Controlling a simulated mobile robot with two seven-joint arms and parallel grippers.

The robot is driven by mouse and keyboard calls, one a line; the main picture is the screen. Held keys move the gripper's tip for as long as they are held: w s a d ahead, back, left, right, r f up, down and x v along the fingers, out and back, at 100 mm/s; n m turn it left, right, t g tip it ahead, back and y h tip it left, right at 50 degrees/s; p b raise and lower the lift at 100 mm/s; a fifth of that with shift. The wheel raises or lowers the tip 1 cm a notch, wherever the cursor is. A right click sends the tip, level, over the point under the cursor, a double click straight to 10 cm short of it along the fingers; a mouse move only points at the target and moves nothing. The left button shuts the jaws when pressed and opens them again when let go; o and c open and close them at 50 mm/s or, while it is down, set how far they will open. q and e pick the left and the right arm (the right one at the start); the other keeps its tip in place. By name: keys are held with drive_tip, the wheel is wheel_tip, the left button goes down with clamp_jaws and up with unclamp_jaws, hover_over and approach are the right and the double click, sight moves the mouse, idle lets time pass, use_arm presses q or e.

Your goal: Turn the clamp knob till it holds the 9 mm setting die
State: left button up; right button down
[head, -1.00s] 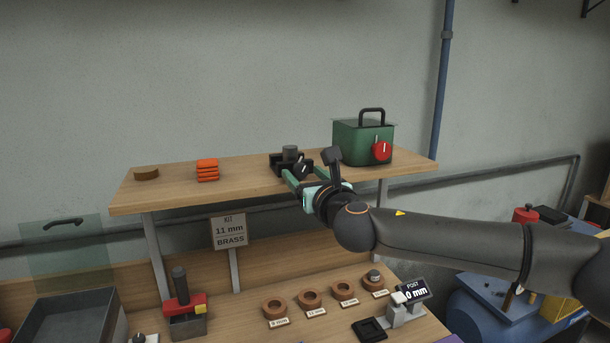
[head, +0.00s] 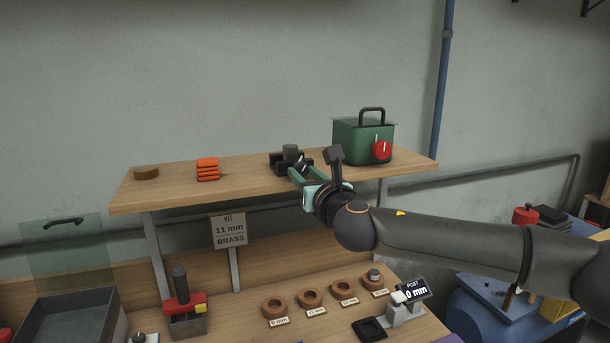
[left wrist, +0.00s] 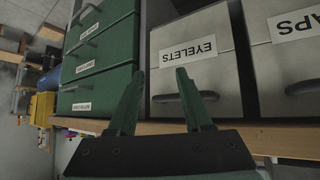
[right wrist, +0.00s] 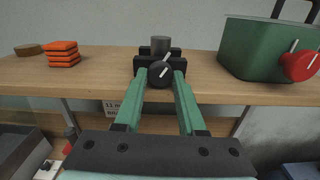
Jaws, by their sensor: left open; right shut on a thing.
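The black clamp (head: 279,168) sits on the wooden upper shelf and also shows in the right wrist view (right wrist: 146,62). A dark grey cylinder, which looks like the setting die (right wrist: 160,45), stands upright between its jaws. Its round black knob (right wrist: 160,75) faces me, with a white mark tilted to the upper right. My right gripper (right wrist: 161,80) is shut on the knob, one finger on each side. Whether the jaws touch the die is too small to tell. My left gripper (left wrist: 156,78) is open and empty, in front of drawers, seen only in the left wrist view.
A green box (head: 352,143) with a red knob stands right of the clamp. Orange pieces (head: 207,169) and a brown disc (head: 146,173) lie to its left. Below are brown rings (head: 310,299), a post gauge (head: 404,311) and a red-handled press (head: 185,307). A sign reads "11 mm BRASS" (head: 229,231).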

drive_tip(key=shift+m, duration=1.1)
drive_tip(key=c, duration=0.5)
unclamp_jaws()
drive_tip(key=b+v, duration=0.2)
drive_tip(key=v, duration=1)
drive_tip(key=shift+s+b, duration=0.25)
drive_tip(key=shift+b, duration=0.15)
